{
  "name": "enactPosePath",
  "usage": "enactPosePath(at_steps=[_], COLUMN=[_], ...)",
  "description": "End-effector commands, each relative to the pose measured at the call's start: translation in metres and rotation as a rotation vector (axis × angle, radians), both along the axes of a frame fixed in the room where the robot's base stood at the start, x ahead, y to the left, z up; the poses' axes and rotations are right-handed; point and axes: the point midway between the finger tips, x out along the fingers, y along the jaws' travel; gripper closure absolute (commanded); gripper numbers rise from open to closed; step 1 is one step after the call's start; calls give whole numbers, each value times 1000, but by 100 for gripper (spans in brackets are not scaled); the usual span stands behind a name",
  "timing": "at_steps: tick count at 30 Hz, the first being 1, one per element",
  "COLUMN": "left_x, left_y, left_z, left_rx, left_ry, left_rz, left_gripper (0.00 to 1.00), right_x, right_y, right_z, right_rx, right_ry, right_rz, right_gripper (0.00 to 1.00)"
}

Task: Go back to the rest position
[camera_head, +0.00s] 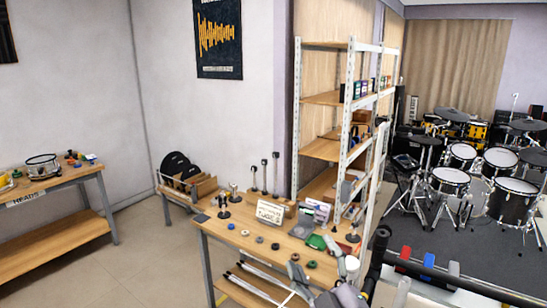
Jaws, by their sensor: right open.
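My right gripper (312,254) shows at the bottom centre, low over the front right of a wooden workbench (287,241). Its grey fingers are spread apart, with nothing seen between them. Its arm is only partly in view at the bottom right. My left gripper is not in view. The bench carries a small white sign (270,212), a green pad (316,241), several small round pieces and short black stands. The gripper hides part of the bench's near right end.
A tall metal shelf (350,95) stands behind the bench. A drum kit (451,181) is on dark carpet at the right. A second wooden table (60,185) is at the left. A low rack of black discs (180,170) stands by the wall. The floor (135,245) between the tables is clear.

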Motion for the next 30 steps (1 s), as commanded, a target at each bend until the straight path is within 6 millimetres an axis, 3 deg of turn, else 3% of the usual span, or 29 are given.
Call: enactPosePath(at_steps=[1,3,5,10,15,23,24,30], left_x=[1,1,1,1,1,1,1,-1], left_y=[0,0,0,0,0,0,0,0], left_z=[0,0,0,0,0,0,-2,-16], left_rx=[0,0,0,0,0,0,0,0], left_ry=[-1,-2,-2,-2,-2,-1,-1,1], left_rz=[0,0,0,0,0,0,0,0], left_gripper=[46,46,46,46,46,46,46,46], right_x=[-8,-23,-42,-117,-189,-286,-292,-277], right_y=[-18,-41,-58,-94,-112,-126,-127,-124], right_z=[-36,-83,-122,-212,-262,-297,-306,-372], right_rx=[57,125,177,294,357,407,409,397], right_ry=[142,328,483,881,1161,1475,1505,1516], right_rz=[-50,-117,-175,-326,-437,-566,-578,-578], right_gripper=[34,34,34,34,34,34,34,34])
